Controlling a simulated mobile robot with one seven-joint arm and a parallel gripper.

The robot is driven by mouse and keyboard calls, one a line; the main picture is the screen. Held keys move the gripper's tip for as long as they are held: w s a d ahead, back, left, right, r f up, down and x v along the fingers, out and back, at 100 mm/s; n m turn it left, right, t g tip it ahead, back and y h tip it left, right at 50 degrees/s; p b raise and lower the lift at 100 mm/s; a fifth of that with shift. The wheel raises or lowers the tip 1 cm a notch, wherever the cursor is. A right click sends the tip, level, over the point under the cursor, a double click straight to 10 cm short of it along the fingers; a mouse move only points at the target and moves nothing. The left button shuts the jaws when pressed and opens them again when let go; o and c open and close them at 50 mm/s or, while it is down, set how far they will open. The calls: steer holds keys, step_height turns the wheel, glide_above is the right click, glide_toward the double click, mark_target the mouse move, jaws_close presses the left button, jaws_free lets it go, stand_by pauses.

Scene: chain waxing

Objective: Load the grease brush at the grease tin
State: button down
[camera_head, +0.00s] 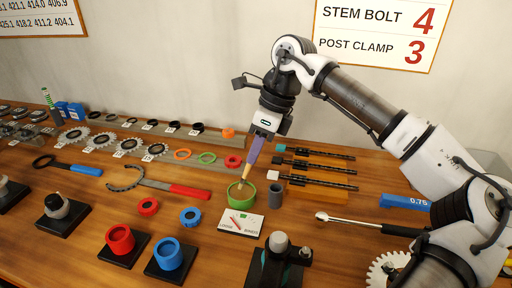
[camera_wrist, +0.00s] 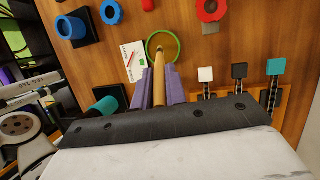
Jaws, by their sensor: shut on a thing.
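The grease brush (camera_head: 243,178) has a tan wooden handle and hangs tilted, bristle end down. My gripper (camera_head: 252,161) has purple fingers shut on it, one on each side; the brush (camera_wrist: 158,80) also shows between the fingers (camera_wrist: 159,72) in the wrist view. The green grease tin (camera_head: 241,199) is a round open cup on the wooden table. The brush's lower end is at the tin's mouth in the head view; how deep it sits is unclear. In the wrist view the brush points at the green rim (camera_wrist: 178,46).
A white card (camera_head: 241,223) lies in front of the tin. A dark grey cup (camera_head: 275,195) stands close on its right. Chains on an orange rack (camera_head: 317,194) lie further right. Red and blue rings (camera_head: 190,216) and a red-handled tool (camera_head: 177,190) lie left.

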steer(key=shift+f+b, duration=0.6)
steer(key=shift+f, duration=0.05)
stand_by(1.9)
steer(key=shift+r+p, duration=2.35)
steer(key=shift+r, duration=1.2)
